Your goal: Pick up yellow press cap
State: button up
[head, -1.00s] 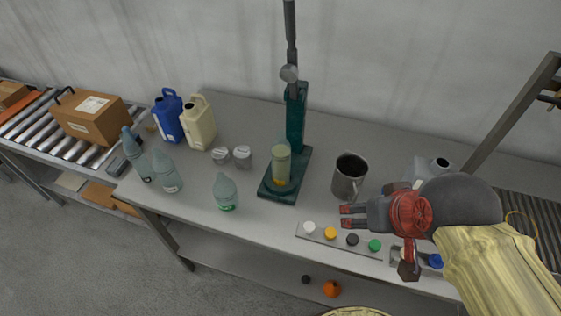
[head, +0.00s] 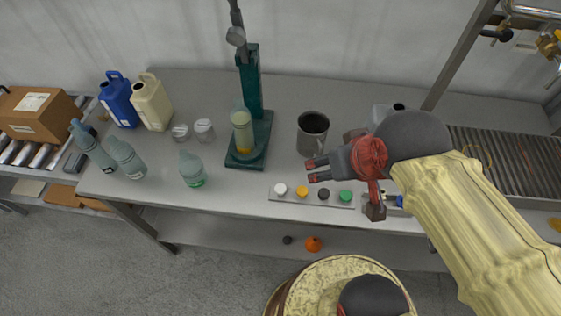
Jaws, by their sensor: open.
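The yellow press cap (head: 302,191) sits on a thin grey strip (head: 312,200) near the table's front edge. On the same strip are a white cap (head: 280,189) to its left, and a dark cap (head: 323,194) and a green cap (head: 345,196) to its right. My gripper (head: 316,170) is open and empty. Its fingers point left and appear above the strip in the picture, apart from the yellow cap. A blue cap at the strip's right side is partly hidden by my gripper.
A steel jug (head: 311,135) stands just behind my fingers. A green press (head: 248,110) with a bottle in it stands to the left. Several bottles, two jars and two jerrycans (head: 152,103) are farther left. An orange object (head: 313,244) lies below the table.

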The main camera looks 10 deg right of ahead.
aim_at(302, 191)
jog(key=z, duration=0.4)
jog(key=j+z, duration=0.1)
jog(key=z, duration=0.65)
jog(key=k+z, duration=0.1)
jog(key=z, duration=0.25)
jog(key=k+j+z, duration=0.2)
jog(key=k+j, duration=0.2)
